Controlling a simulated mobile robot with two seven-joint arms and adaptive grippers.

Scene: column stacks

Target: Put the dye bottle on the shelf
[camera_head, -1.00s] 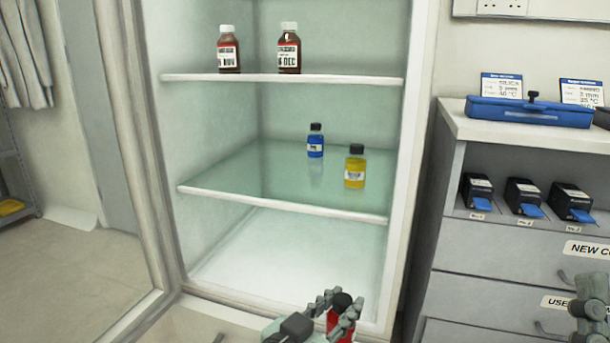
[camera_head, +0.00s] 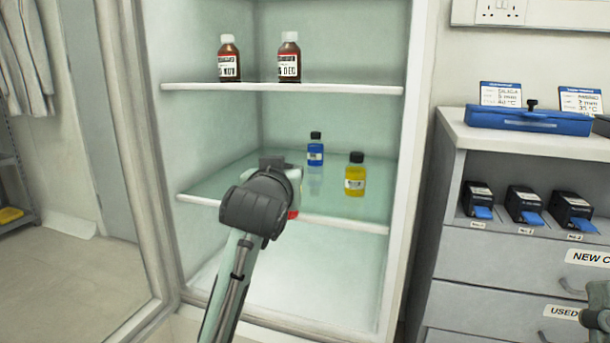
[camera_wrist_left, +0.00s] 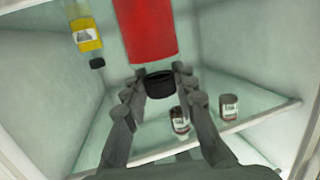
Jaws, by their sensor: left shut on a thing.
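The red dye bottle with a black cap (camera_wrist_left: 148,30) is held by its cap end between the fingers of my left gripper (camera_wrist_left: 158,74), in the left wrist view. In the head view only a sliver of red (camera_head: 293,214) shows beside my wrist, which covers most of the gripper. The gripper is at the left part of the middle shelf (camera_head: 345,223), near its front edge. I cannot tell whether the bottle touches the shelf. A blue bottle (camera_head: 315,150) and a yellow bottle (camera_head: 355,175) stand upright to the right. My right gripper (camera_head: 597,322) is partly cut off at the right edge.
Two brown bottles (camera_head: 229,60) (camera_head: 289,58) stand on the upper shelf (camera_head: 340,88). The cabinet's right wall and frame (camera_head: 405,190) bound the space. A drawer unit (camera_head: 480,250) with a blue case (camera_head: 530,118) on top stands to the right.

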